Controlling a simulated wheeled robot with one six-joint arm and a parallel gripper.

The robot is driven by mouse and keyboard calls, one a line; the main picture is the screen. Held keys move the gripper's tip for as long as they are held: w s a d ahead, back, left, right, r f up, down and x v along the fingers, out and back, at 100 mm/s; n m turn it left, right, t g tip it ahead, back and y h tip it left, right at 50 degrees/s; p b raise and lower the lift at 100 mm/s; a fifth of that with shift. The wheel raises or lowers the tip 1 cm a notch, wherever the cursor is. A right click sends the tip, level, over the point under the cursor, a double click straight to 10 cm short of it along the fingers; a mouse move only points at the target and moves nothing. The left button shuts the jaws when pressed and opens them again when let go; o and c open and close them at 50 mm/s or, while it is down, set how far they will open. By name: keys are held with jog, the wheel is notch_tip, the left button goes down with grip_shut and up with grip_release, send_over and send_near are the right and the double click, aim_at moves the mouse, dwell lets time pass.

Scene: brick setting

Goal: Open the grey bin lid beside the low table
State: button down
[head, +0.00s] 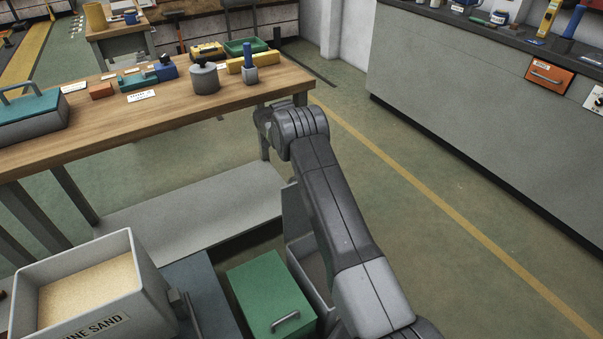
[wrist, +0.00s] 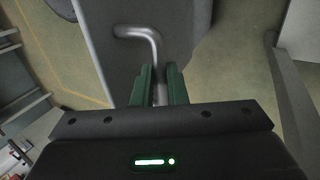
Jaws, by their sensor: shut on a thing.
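The grey bin (head: 299,283) stands low in the head view, right of a green bin and partly hidden behind my arm. Its grey lid (head: 294,212) stands raised at the bin's far side, with the dark inside of the bin showing in front of it. In the wrist view the lid (wrist: 110,45) fills the upper middle, and its bent metal handle (wrist: 152,42) runs down between the green fingers. My gripper (wrist: 159,75) is shut on this handle. In the head view my arm hides the gripper.
The green bin (head: 268,290) is closed, its handle on top. A low table (head: 205,285) bears a grey sand box (head: 150,283). The wooden workbench (head: 110,125) with tools and blocks stands beyond. Open floor with a yellow line lies to the right, before a grey counter (head: 480,110).

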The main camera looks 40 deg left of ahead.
jog(key=shift+s+d+f, duration=0.1)
jog(key=shift+f, duration=0.3)
jog(key=c, duration=1.5)
grip_release()
jog(key=shift+o, duration=0.2)
notch_tip(320, 180, up, 10)
jog(key=p, duration=0.1)
jog(key=shift+r, duration=0.15)
jog(key=shift+d+f+b, duration=0.15)
jog(key=shift+f+b, duration=0.05)
jog(key=shift+f, duration=2.25)
jog(key=shift+d+f+b, duration=0.1)
jog(key=shift+f+b, duration=0.1)
jog(key=shift+f, duration=2.2)
